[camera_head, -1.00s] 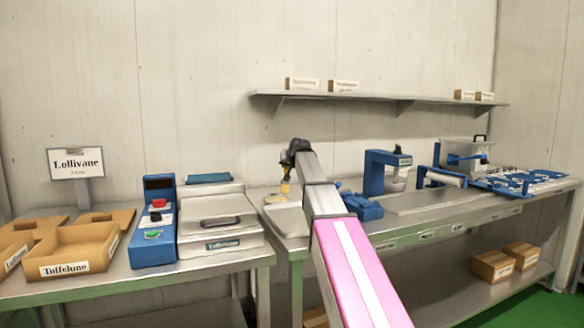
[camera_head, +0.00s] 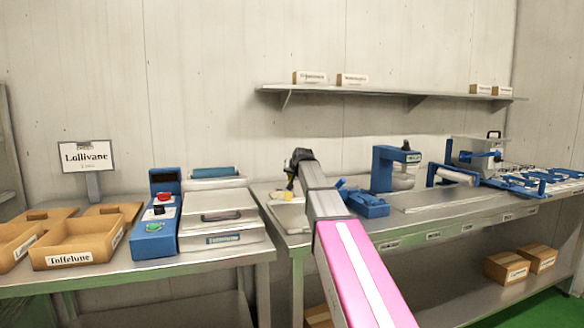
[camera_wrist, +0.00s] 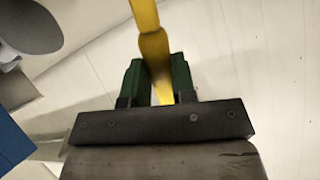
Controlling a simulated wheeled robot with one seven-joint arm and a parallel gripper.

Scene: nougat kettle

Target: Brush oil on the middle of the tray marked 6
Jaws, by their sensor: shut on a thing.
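My gripper (camera_wrist: 158,85) has green fingers shut on a yellow handle (camera_wrist: 153,50), probably the brush, in the wrist view. The handle runs up out of that picture, so its far end is hidden there. In the head view a small bit of yellow (camera_head: 289,184) shows under the dark wrist, above the left end of the right-hand bench. A pale metal tray (camera_head: 288,217) lies on that bench just below the gripper, partly behind my arm. I cannot read any number 6 on it or elsewhere.
A blue machine (camera_head: 388,168) and a low blue block (camera_head: 368,205) stand right of my arm on the bench (camera_head: 440,222). On the left table are a grey press (camera_head: 218,215), a blue control box (camera_head: 155,238) and brown Toffelune trays (camera_head: 75,245). A shelf (camera_head: 390,93) hangs behind.

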